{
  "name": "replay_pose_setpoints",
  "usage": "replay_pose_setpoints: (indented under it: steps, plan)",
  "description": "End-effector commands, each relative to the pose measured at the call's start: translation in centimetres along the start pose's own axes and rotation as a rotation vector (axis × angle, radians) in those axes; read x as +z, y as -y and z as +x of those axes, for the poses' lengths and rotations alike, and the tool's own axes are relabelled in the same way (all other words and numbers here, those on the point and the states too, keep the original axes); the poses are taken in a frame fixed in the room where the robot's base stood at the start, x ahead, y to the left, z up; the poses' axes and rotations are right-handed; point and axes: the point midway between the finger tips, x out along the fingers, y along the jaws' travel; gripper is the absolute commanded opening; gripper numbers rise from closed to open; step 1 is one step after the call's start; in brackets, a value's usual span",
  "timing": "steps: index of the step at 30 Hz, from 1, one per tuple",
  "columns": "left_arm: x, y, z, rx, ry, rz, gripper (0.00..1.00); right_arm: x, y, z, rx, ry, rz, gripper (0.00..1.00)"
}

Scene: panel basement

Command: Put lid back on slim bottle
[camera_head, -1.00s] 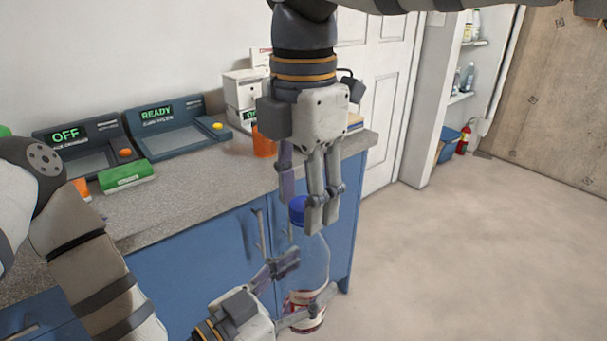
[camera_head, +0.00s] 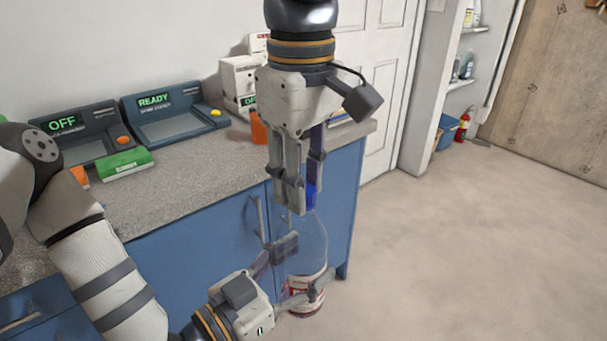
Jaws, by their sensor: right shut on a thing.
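The slim bottle (camera_head: 314,240) is clear, with a red and white label near its base. It is roughly upright in front of the blue cabinet. My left gripper (camera_head: 304,268) has its fingers on both sides of the bottle's lower body and holds it. My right gripper (camera_head: 302,190) points down from above and is shut on the blue lid (camera_head: 311,196). The lid is at the bottle's top and partly hidden by the fingers. I cannot tell whether it is seated on the neck.
A counter (camera_head: 200,190) on blue cabinets carries an OFF console (camera_head: 85,140), a READY console (camera_head: 172,118), a green box (camera_head: 124,163) and an orange cup (camera_head: 259,128). A cabinet handle (camera_head: 257,218) is close behind the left gripper. Open floor (camera_head: 450,240) lies to the right.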

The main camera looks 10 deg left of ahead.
Motion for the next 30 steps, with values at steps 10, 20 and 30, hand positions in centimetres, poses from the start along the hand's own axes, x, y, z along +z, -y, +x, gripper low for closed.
replay_pose_setpoints:
  steps: [10,20,30]
  plan:
    - [0.0,0.0,0.0,-0.001,-0.001,0.000,0.00,0.0,0.0,0.1,-0.002,0.001,0.425,0.34]
    - [0.0,0.0,0.0,0.000,-0.001,0.000,0.00,0.0,0.0,0.1,-0.002,0.001,0.421,0.51]
    - [0.0,0.0,0.0,0.000,-0.001,0.000,0.00,-0.1,0.0,-5.1,-0.001,-0.005,0.421,0.51]
